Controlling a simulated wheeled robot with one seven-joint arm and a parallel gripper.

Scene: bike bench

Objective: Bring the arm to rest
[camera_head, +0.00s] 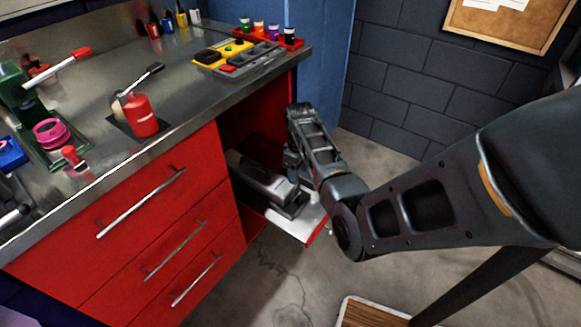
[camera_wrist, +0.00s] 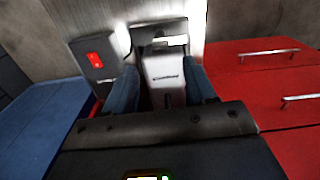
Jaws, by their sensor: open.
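My arm reaches from the right of the head view down to the open bay of the red workbench. My gripper (camera_head: 292,168) is at the bay's mouth, just above a grey and black machine (camera_head: 262,180). In the wrist view, the two blue fingers of my gripper (camera_wrist: 163,84) are spread apart. The pale grey body of the machine (camera_wrist: 166,68) shows between and beyond them. The fingers look empty; whether they touch the machine I cannot tell.
The red workbench (camera_head: 150,215) has drawers with bar handles left of the bay. A light shelf edge (camera_head: 312,222) sticks out below the machine. The steel top holds a red oil can (camera_head: 141,115) and a yellow tray (camera_head: 222,53). Open floor lies right of the bench.

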